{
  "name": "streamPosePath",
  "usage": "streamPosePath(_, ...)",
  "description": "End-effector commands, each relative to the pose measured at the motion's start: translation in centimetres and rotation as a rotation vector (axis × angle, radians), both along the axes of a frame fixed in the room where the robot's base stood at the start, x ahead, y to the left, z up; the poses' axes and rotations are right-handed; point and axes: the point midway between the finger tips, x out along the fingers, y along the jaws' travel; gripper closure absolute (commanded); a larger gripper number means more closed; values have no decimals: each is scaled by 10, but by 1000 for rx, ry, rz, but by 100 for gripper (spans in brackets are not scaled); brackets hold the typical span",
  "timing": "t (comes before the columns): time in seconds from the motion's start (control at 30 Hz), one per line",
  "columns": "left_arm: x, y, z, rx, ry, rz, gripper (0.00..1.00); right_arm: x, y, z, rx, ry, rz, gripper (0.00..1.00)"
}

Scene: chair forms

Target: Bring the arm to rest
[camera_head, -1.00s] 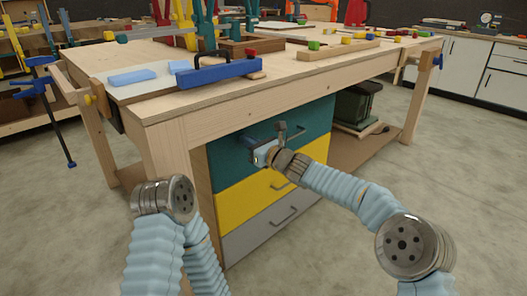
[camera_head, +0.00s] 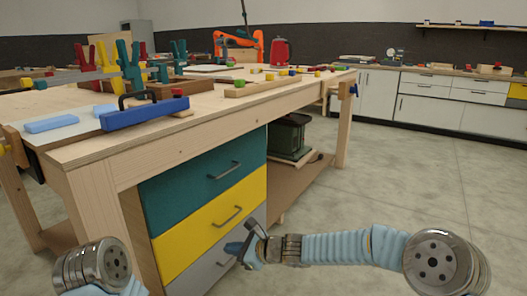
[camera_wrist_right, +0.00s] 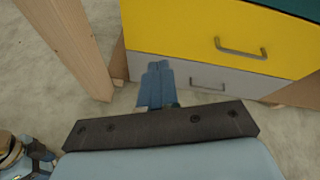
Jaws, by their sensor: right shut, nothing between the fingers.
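My right gripper (camera_head: 240,250) is shut and empty. In the head view it appears low in front of the grey bottom drawer (camera_head: 190,283) of the workbench. Its two blue fingers (camera_wrist_right: 157,72) lie together in the right wrist view, with the grey drawer front (camera_wrist_right: 200,78) beyond them. I cannot tell the exact gap to the drawer.
The wooden workbench (camera_head: 205,135) fills the left and middle, with a teal drawer (camera_head: 205,178) and a yellow drawer (camera_head: 225,222), both closed. A dark green machine (camera_head: 287,137) stands on its lower shelf. The grey floor (camera_head: 400,185) to the right is clear.

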Motion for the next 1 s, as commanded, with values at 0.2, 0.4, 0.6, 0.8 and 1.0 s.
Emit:
streamPosePath(0.2, -1, -3, 23, -3, 2, -5, 46, -80, -93, -150, -550, -111, 294, 100)
streamPosePath(0.4, -2, -6, 42, -7, 2, -11, 46, -188, -189, -233, -910, -307, 748, 100)
streamPosePath(0.6, -4, -8, 53, -10, 5, -15, 46, -276, -229, -252, -977, -551, 1112, 100)
streamPosePath(0.8, -4, -9, 54, -11, 4, -16, 46, -297, -233, -252, -965, -630, 1193, 100)
streamPosePath(1.0, -4, -9, 54, -11, 4, -16, 46, -297, -233, -252, -965, -630, 1193, 100)
